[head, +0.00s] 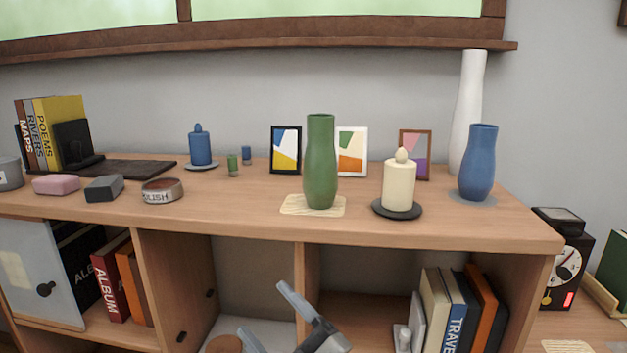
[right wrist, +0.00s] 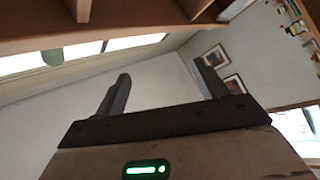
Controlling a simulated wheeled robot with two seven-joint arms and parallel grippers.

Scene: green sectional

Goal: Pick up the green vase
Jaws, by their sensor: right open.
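The green vase (head: 320,165) stands upright on a pale woven mat (head: 290,207) near the front edge of the wooden cabinet top, in the middle of the head view. My right gripper (head: 261,308) is low in the head view, in front of the cabinet, below the top and a little left of the vase. It is open, with nothing between its fingers. In the right wrist view its two fingers (right wrist: 163,70) stand wide apart against a bare wall. I cannot make out the vase there for sure. My left gripper is not in view.
A cream candle (head: 398,187) on a dark dish stands close right of the vase. Picture frames (head: 352,151) stand behind it. A blue vase (head: 478,163) and tall white vase (head: 467,115) are farther right. A tin (head: 162,191) is left. The cabinet top's front edge (head: 380,235) overhangs open shelves.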

